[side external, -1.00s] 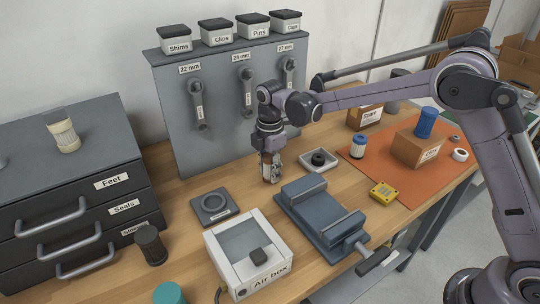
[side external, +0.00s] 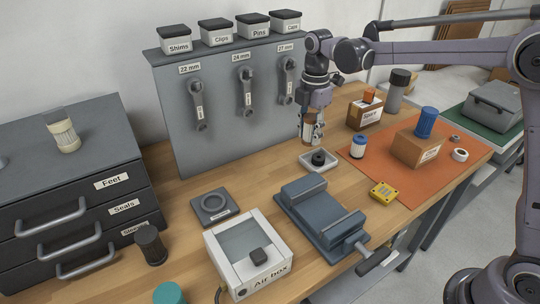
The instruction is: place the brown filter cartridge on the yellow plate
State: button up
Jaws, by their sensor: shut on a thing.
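My gripper (side external: 312,134) is shut on the brown filter cartridge (side external: 307,129), which is upright with a pale lower part and is partly hidden by the fingers. They are in the air behind and above the small grey tray, in front of the tool panel's right end. The yellow plate (side external: 384,194) is a small square piece with several holes or marks on top. It lies at the near left edge of the orange mat, to the right of and nearer than my gripper, and nothing stands on it.
A grey tray (side external: 307,165) with a black ring lies below my gripper. Bare mat lies right of the yellow plate.

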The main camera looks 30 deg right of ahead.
jog(key=s+d+r, duration=0.4)
jog(key=s+d, duration=0.8)
jog(key=d, duration=0.2)
jog(key=s+d+f+m, duration=0.1)
jog(key=s+d, duration=0.2)
jog(key=s, duration=0.4)
jog(key=s+d+f, duration=0.1)
jog(key=s+d, duration=0.2)
jog(key=s, duration=0.5)
send_over(385, 191)
notch_tip(385, 191, down, 6)
jog(key=shift+f, duration=2.2)
jog(key=o, duration=1.2)
jog(key=shift+f, duration=0.1)
jog(key=shift+c, duration=0.2)
